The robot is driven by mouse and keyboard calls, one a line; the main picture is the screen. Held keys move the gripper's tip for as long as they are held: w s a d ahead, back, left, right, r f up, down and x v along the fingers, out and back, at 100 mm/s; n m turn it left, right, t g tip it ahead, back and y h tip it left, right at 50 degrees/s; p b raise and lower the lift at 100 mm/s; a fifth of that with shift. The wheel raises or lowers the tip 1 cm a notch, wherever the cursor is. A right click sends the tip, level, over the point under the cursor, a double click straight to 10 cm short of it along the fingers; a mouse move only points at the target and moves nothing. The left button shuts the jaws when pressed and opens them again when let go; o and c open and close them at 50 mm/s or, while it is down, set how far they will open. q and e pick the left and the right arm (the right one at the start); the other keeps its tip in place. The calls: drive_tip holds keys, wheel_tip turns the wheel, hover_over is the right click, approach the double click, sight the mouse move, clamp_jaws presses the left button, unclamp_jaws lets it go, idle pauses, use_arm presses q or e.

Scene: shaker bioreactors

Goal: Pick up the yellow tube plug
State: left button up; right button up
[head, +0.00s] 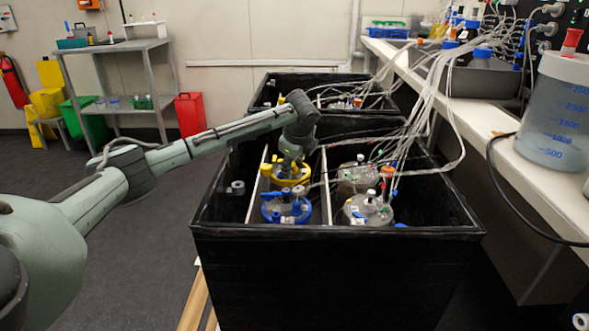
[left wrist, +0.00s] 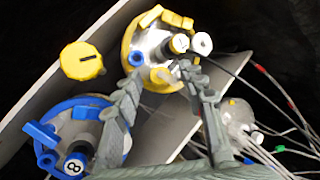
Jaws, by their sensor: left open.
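My left gripper (head: 291,166) points down into the black bin over the yellow-lidded vessel (head: 290,179). In the left wrist view its two fingers (left wrist: 161,72) are apart, with the yellow-lidded vessel (left wrist: 130,45) beyond them. A small yellow piece (left wrist: 160,77) on that lid shows between the fingertips; no contact can be made out. More yellow pieces (left wrist: 150,15) sit at the lid's far edge. A round yellow cap with a dark slot (left wrist: 82,61) stands apart to the left. I cannot tell for certain which yellow piece is the tube plug. My right gripper is not in view.
A blue-lidded vessel (head: 286,208) stands close in front of the yellow one. Clear-topped vessels (head: 368,209) with tubes stand to the right, past a light divider (head: 326,187). Thin tubes (head: 440,85) hang over the right side.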

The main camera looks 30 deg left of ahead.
sight(299, 172)
use_arm(q)
drive_tip(key=shift+w+a+f, duration=0.1)
drive_tip(key=shift+f, duration=0.1)
drive_tip(key=c, duration=0.9)
drive_tip(key=shift+o, duration=0.2)
wheel_tip(299, 172, up, 9)
drive_tip(key=shift+r+m, duration=0.1)
drive_tip(key=shift+m, duration=0.3)
drive_tip(key=m, duration=0.1)
drive_tip(key=f+m, duration=0.1)
drive_tip(key=m, duration=0.1)
drive_tip(key=d+f+m+y, duration=0.1)
drive_tip(key=shift+w, duration=0.4)
drive_tip(key=m, duration=0.1)
drive_tip(key=f+m+y, duration=0.1)
drive_tip(key=shift+w+d+f+m, duration=0.15)
drive_tip(key=shift+d+m, duration=0.05)
drive_tip(key=shift+m, duration=0.2)
drive_tip(key=shift+f, duration=2)
